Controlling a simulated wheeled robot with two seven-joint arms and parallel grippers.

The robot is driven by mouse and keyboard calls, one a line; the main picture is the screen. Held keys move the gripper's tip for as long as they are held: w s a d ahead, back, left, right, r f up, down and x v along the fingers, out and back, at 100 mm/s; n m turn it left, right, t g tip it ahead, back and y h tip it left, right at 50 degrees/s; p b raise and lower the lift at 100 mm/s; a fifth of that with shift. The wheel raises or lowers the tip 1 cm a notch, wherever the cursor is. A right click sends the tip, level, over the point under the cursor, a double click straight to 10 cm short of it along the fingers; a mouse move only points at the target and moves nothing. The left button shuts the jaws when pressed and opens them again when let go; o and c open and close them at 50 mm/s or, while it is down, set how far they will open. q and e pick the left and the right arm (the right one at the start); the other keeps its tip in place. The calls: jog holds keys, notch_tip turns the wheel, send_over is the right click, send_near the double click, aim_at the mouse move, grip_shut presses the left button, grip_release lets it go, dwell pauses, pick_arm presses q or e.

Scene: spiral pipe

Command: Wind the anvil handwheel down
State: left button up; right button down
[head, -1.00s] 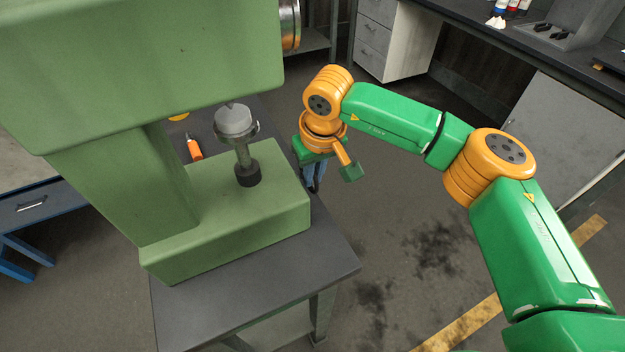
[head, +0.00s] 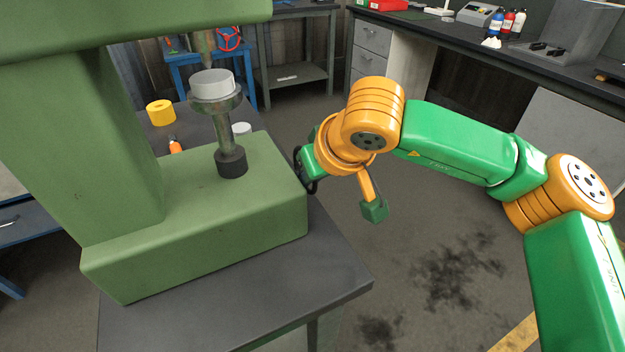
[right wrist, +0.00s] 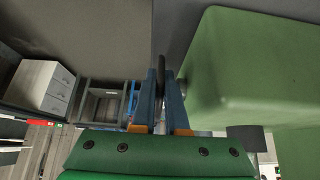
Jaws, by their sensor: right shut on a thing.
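The green press (head: 200,220) stands on a dark grey table. Its anvil (head: 229,130) is a metal post with a cup on top, rising from a dark collar on the press base. A pale round block (head: 212,82) sits in the cup. The black anvil handwheel (head: 312,186) is on the right side of the base, mostly hidden by my right gripper. In the right wrist view, the handwheel rim (right wrist: 161,64) shows edge-on between the blue fingers of my right gripper (right wrist: 161,84), which is shut on it. My left gripper is not in view.
A yellow ring-shaped piece (head: 161,112) and an orange-tipped item (head: 175,145) lie on the table behind the base. A small white cylinder (head: 241,129) stands behind the anvil. A dark workbench (head: 450,45) runs along the back right. The floor right of the table is clear.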

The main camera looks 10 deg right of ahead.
jog(key=c, duration=0.9)
grip_release()
jog(key=shift+c, duration=0.2)
jog(key=v, duration=0.7)
